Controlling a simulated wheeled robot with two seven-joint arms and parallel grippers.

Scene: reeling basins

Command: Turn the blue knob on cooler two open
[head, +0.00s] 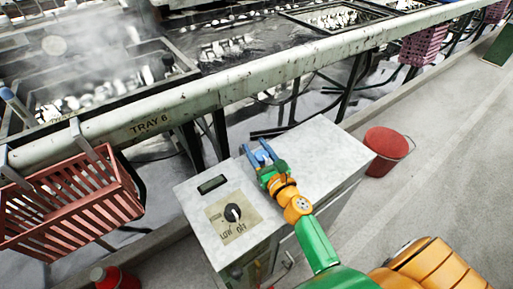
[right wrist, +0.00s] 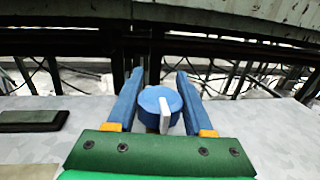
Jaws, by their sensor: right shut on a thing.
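The blue knob (right wrist: 158,104) with a white pointer stands on top of a grey metal cabinet (head: 325,145). In the right wrist view the pointer extends down toward my gripper's palm, slightly right of centre. My right gripper (right wrist: 158,76) has its two blue fingers on either side of the knob and is shut on it. In the head view my right gripper (head: 257,147) is at the cabinet's far edge, and the knob is mostly hidden between its fingers. No cooler number is readable. My left gripper is out of view.
The cabinet also carries a black dial (head: 232,212) on a LOW/OFF plate and a small display (head: 212,184). A steaming basin stands behind the TRAY 6 rail (head: 190,107). A red basket (head: 70,205) hangs at left. A red bucket (head: 386,150) stands right of the cabinet.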

